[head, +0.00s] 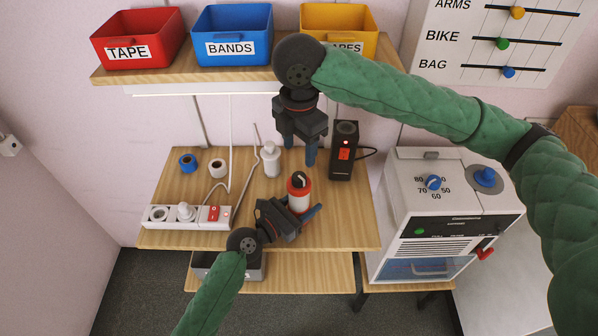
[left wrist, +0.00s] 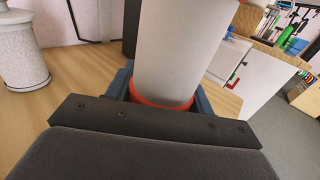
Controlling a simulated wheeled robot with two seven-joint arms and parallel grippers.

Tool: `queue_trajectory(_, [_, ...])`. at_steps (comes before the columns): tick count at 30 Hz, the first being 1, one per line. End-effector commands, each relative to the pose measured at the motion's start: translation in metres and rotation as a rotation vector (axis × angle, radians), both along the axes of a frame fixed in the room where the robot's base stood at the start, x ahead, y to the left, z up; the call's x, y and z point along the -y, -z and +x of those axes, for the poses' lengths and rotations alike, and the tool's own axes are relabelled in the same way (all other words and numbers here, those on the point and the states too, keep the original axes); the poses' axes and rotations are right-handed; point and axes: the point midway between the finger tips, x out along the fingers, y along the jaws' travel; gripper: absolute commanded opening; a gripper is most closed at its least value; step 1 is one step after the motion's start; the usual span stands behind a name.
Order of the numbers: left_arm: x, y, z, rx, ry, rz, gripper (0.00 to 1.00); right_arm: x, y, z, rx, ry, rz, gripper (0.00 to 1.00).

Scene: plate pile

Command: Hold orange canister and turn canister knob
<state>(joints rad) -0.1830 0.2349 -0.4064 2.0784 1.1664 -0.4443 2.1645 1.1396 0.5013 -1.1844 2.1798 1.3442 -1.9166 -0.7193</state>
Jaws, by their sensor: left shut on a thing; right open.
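The canister (head: 299,203) has a white body with orange-red bands and a dark knob (head: 299,179) on top. It stands upright on the wooden table. My left gripper (head: 308,211) reaches it from the front left and is shut on it low down. In the left wrist view the canister's pale body (left wrist: 180,45) rises between the blue fingers, with an orange-red ring at its lower part. My right gripper (head: 299,151) is open and empty, pointing down above and behind the canister; it appears apart from the knob.
A white bottle (head: 271,160) and a black charger (head: 343,152) stand behind the canister. Two tape rolls (head: 188,163) and a power strip (head: 188,215) lie left. A white machine (head: 455,205) stands right. A shelf (head: 235,75) with labelled bins is above.

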Motion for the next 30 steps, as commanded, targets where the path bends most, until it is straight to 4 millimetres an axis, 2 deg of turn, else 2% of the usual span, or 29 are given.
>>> queue_trajectory(9, [0.0,0.0,0.0,0.0,0.0,0.0,0.12,0.0,0.055,0.0,-0.002,0.001,0.001,0.53])
queue_trajectory(15, [0.0,0.0,0.0,0.0,0.0,0.0,0.12,0.0,0.078,-0.001,-0.001,0.0,0.002,0.53])
queue_trajectory(28, [0.0,0.0,0.0,0.0,0.0,0.0,0.12,0.0,0.086,0.0,0.0,0.0,0.001,0.53])
queue_trajectory(30, [0.0,0.0,0.0,0.0,0.0,0.0,0.12,0.0,0.086,0.0,0.0,0.0,0.001,0.41])
